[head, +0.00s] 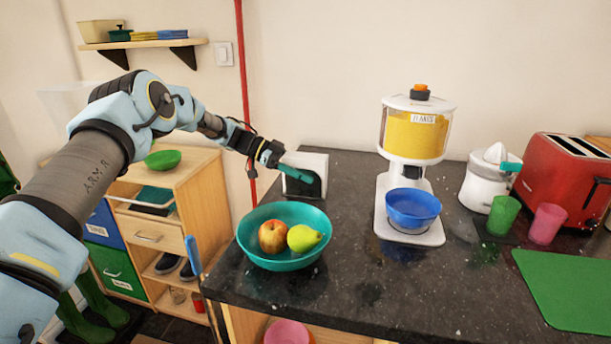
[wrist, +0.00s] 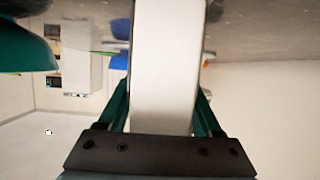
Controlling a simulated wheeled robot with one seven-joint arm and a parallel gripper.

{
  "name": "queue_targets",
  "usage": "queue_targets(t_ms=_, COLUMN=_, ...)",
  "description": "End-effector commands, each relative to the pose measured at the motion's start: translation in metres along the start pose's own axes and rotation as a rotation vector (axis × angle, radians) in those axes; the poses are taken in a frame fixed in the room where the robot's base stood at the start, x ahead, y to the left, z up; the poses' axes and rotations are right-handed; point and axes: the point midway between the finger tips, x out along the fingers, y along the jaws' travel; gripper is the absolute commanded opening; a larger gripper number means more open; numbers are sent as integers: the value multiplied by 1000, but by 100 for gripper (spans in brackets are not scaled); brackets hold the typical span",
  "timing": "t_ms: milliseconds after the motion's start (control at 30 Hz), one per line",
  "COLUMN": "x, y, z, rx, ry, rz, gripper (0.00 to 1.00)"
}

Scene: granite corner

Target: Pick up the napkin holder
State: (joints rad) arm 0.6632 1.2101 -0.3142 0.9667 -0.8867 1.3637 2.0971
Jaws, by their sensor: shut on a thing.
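The napkin holder (head: 306,163), white with a dark side, is at the back left of the dark counter, behind the teal bowl. My gripper (head: 303,174) reaches it from the left, and its teal fingers overlap the holder in the head view. In the wrist view the white body of the napkin holder (wrist: 167,70) fills the space between the two green fingers (wrist: 165,118), which are shut on it. The holder looks upright. Its base seems at counter level, but I cannot tell if it touches.
The teal bowl (head: 262,255) with an apple and a pear stands just in front of the holder. A flakes dispenser (head: 413,140) with a blue bowl (head: 413,207) stands to the right. A red pipe (head: 243,80) runs up the wall behind my arm. Counter between holder and dispenser is clear.

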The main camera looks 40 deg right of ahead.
Motion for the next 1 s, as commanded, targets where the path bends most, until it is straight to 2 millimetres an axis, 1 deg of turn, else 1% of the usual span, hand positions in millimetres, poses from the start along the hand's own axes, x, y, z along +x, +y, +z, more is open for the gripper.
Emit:
queue_targets(t_ms=233, x=-3, y=-1, z=-6, rx=2, ry=1, rz=-1, gripper=0)
queue_targets(t_ms=367, x=-9, y=-1, z=-20, rx=4, ry=1, rz=-3, gripper=0)
queue_targets(t_ms=467, x=-17, y=-1, z=-39, rx=6, ry=0, rz=-4, gripper=0)
queue_targets(t_ms=700, x=-42, y=-1, z=-100, rx=7, ry=1, rz=-3, gripper=0)
queue_targets(t_ms=800, x=-51, y=0, z=-123, rx=6, ry=0, rz=-2, gripper=0)
queue_targets(t_ms=900, x=-58, y=0, z=-141, rx=4, ry=0, rz=-2, gripper=0)
queue_targets(t_ms=1000, x=-64, y=0, z=-154, rx=3, ry=1, rz=-1, gripper=0)
